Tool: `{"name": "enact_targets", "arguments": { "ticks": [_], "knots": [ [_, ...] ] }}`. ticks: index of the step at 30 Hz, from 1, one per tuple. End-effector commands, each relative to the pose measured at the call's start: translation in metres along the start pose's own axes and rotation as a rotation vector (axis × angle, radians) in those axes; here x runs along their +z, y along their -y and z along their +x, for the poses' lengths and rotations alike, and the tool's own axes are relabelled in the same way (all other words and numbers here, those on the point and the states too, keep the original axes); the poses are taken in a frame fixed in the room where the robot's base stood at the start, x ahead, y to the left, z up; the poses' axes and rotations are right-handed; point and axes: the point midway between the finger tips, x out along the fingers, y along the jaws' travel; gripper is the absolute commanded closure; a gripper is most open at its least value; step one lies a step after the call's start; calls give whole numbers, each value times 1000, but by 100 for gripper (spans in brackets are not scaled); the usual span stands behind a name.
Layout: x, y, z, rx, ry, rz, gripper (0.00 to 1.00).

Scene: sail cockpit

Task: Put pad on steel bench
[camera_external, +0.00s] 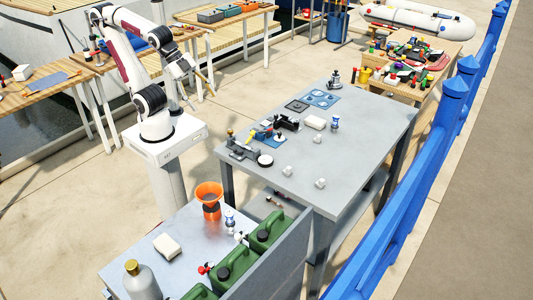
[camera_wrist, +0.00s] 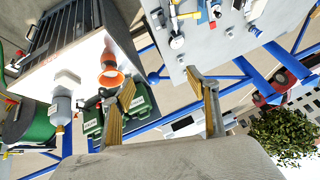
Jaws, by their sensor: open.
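The grey steel bench (camera_external: 350,140) stands in the middle of the external view, and part of its top shows in the wrist view (camera_wrist: 225,50). Two white, block-shaped items could be the pad; I cannot tell which. One white block (camera_external: 167,247) lies on the lower bench at the front left. The other white block (camera_external: 315,122) lies on the steel bench. A pale block (camera_wrist: 67,77) also shows in the wrist view. My gripper (camera_external: 199,90) is raised left of the steel bench. In the wrist view its fingers (camera_wrist: 162,78) are apart with nothing between them.
Small tools and fittings crowd the steel bench's left part. Its right end is clear. A blue railing (camera_external: 405,190) runs alongside.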

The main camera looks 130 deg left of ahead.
Motion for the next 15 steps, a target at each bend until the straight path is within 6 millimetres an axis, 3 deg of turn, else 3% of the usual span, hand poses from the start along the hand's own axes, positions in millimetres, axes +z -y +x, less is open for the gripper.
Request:
{"name": "enact_targets", "arguments": {
  "ticks": [3, 6, 15],
  "knots": [
    [24, -32, -11, 75, 28, -93, 41],
    [40, -50, -17, 121, 53, -153, 41],
    [55, -67, -23, 164, 84, -210, 41]
  ]
}}
